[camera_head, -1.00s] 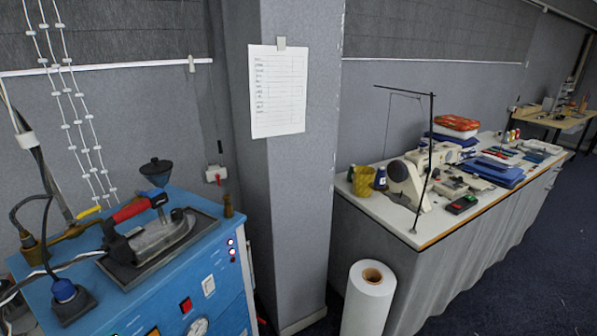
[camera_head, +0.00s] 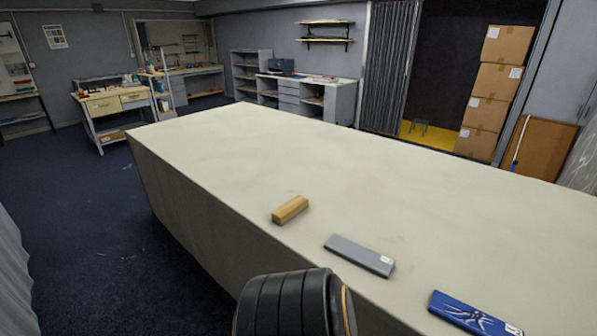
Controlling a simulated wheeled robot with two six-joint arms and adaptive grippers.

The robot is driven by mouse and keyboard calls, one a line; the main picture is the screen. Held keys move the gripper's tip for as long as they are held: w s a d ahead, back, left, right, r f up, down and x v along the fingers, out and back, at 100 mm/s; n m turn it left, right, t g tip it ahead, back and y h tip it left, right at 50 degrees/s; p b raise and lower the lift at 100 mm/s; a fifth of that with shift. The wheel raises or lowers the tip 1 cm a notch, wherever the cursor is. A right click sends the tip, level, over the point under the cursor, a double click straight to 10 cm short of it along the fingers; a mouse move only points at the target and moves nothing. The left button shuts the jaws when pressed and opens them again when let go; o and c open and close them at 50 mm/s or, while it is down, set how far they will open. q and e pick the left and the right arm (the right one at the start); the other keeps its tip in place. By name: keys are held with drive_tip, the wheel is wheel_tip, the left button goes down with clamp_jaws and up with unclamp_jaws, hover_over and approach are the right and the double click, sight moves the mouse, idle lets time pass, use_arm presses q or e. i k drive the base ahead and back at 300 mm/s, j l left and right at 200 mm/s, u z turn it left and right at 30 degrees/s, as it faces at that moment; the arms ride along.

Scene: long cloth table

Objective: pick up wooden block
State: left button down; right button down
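The wooden block (camera_head: 290,210) is a small light-brown bar lying on the long cloth-covered table (camera_head: 240,150), close to its near left edge. It lies at a slant and nothing touches it. Neither of my grippers shows in the head view. A dark ribbed rounded part at the bottom centre stands in front of the table edge and looks like a link of my own arm.
A grey flat box (camera_head: 359,255) and a blue flat box (camera_head: 475,314) lie right of the block along the near edge. The far tabletop is bare. Dark carpet (camera_head: 80,220) is open at left. Cardboard boxes (camera_head: 490,95) stand stacked at the back right.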

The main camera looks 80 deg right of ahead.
sight(285, 214)
drive_tip(key=z, duration=2.65)
drive_tip(key=i+j+z, duration=0.1)
drive_tip(key=z, duration=0.25)
drive_tip(key=j+z, duration=0.35)
drive_tip(key=i+j+z, duration=0.1)
drive_tip(key=z, duration=0.25)
drive_tip(key=i+j+z, duration=0.1)
drive_tip(key=j+z, duration=0.25)
drive_tip(key=j, duration=1.3)
drive_tip(key=j+z, duration=0.3)
drive_tip(key=j, duration=1.35)
drive_tip(key=k, duration=0.05)
